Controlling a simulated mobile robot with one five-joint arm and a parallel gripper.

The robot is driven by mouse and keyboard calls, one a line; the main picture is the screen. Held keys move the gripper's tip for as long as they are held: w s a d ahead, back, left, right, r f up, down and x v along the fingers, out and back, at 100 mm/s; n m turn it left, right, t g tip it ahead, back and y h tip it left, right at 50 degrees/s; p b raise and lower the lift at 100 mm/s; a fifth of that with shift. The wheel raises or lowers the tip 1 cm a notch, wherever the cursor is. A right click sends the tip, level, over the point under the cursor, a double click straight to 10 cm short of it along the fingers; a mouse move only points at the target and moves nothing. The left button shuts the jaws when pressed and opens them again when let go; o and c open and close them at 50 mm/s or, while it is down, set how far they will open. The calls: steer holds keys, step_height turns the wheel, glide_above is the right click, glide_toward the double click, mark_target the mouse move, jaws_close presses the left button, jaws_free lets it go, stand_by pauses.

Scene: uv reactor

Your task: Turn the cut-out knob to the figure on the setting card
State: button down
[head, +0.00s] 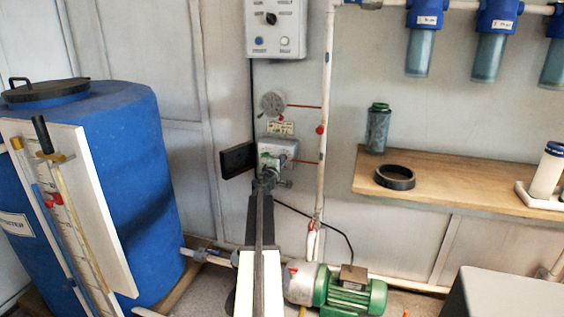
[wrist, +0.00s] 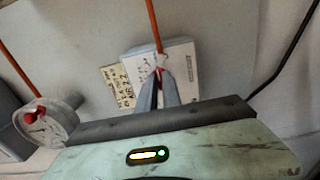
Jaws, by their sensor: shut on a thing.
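The cut-out box (head: 291,147) is a pale grey case on the wall; in the wrist view it is a white box (wrist: 183,62). My gripper (head: 266,171) reaches up to its front. In the wrist view my gripper (wrist: 160,74) has its fingertips together at the box face, shut on the cut-out knob, which they mostly hide; a little red shows there. The knob's pointer and scale cannot be read. The setting card (head: 280,128) is on the wall above the box; in the wrist view the card (wrist: 117,86) is tilted, its handwriting too blurred to read surely.
A round gauge (head: 273,103) is above the card. A black box (head: 237,160) is left of the cut-out box. A white pipe (head: 324,130) with a red valve runs at right. A blue tank (head: 110,150) stands left, a green-ended pump (head: 352,293) below, and a wooden shelf (head: 450,185) right.

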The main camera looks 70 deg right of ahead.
steer(key=c, duration=1.5)
jaws_free()
steer(key=shift+a, duration=0.1)
steer(key=a, duration=0.7)
steer(key=shift+s+a, duration=0.15)
steer(key=shift+a, duration=0.15)
